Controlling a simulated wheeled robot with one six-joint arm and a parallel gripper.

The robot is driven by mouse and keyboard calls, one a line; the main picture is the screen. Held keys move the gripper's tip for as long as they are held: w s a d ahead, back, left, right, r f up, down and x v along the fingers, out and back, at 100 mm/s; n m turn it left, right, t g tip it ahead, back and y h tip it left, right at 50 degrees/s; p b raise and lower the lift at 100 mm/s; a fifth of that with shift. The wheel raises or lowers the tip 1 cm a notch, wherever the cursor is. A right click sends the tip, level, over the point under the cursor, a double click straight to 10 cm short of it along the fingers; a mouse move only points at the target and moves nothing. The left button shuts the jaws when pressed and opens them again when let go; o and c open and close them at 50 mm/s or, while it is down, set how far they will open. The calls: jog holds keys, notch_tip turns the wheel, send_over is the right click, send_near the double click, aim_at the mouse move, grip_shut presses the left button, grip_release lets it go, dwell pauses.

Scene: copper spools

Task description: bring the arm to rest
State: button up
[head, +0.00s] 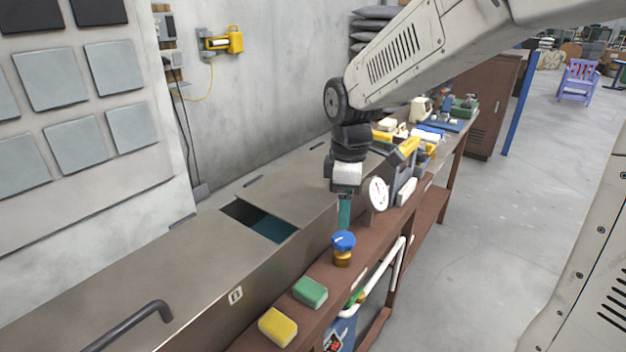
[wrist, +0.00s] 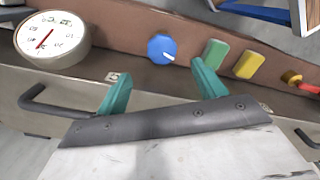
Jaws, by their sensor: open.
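My gripper (wrist: 158,85) has two teal fingers, spread apart with nothing between them in the wrist view. In the head view my gripper (head: 344,212) hangs down at the end of my arm, above the front edge of the brown bench, near the dial gauge and behind the blue knob. My arm reaches in from the upper right. The bench top below the fingers is partly hidden by the gripper body.
A white dial gauge (head: 376,194), a blue knob (head: 343,241), a green sponge (head: 310,292) and a yellow sponge (head: 278,327) line the brown ledge. A grey bin with a partly open lid (head: 285,199) stands behind. Open floor (head: 490,220) lies to the right.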

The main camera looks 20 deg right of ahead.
jog(key=shift+s+f+m, duration=0.15)
jog(key=shift+s+m, duration=0.2)
jog(key=shift+m, duration=0.35)
jog(key=s+d+r+m, duration=0.2)
jog(key=s+m, duration=0.3)
jog(key=s, duration=0.6)
jog(key=s+d+r+m+t, duration=0.1)
jog(key=s+r+m, duration=0.2)
jog(key=s+m, duration=0.3)
jog(key=s, duration=0.5)
jog(key=shift+d+r, duration=0.35)
jog(key=shift+d, duration=0.05)
